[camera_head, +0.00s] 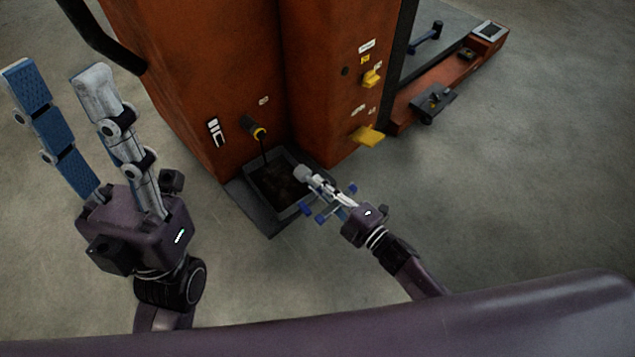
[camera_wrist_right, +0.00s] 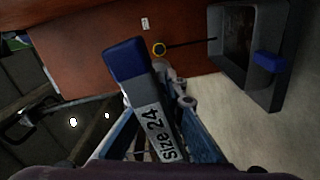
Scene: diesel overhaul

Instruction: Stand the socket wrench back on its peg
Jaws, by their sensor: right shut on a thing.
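My right gripper (camera_head: 325,190) is shut on a tool with blue ends, which I take to be the socket wrench (camera_wrist_right: 126,62). In the right wrist view its grey body carries a "Size 24" label and lies tilted between my fingers (camera_wrist_right: 160,135). In the head view its blue ends (camera_head: 307,210) stick out beside my fingers, above or near the tray's right edge. Its socket end cannot be made out clearly. My left gripper (camera_head: 58,75) is raised at the left, open and empty. I cannot clearly identify the peg.
A dark tray (camera_head: 270,222) sits on the floor below a yellow-ringed outlet (camera_head: 257,131) with a thin dark stream. The orange machine (camera_head: 190,70) has yellow levers (camera_head: 368,135). An orange-edged platform (camera_head: 400,118) at upper right carries a blue-ended tool (camera_head: 427,37). Floor at right is clear.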

